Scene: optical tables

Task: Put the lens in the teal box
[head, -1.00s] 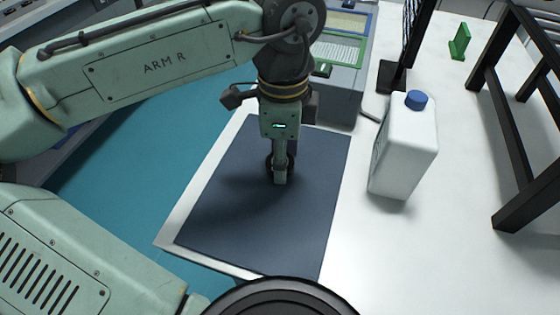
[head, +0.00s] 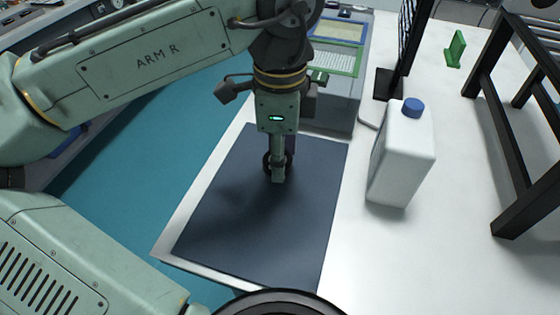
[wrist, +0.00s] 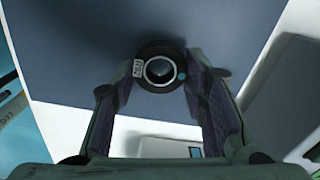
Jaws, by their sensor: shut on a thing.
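The lens is a round glass in a black ring mount with a small white label and a teal dot. It shows in the wrist view (wrist: 160,70) between my fingertips. In the head view only part of its dark ring (head: 267,162) shows beside my finger. My gripper (head: 278,179) is shut on the lens, pointing down over the dark blue mat (head: 215,225). In the wrist view my gripper's two fingers (wrist: 158,75) press the ring from both sides. The gap between lens and mat is hard to judge. I see no teal box in these views.
A white bottle with a blue cap (head: 402,155) stands right of the mat. A black frame (head: 510,150) is at the far right, a green piece (head: 455,49) at the back. A grey case with green-edged panels (head: 335,90) lies beyond the mat. Teal floor (head: 130,150) is at left.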

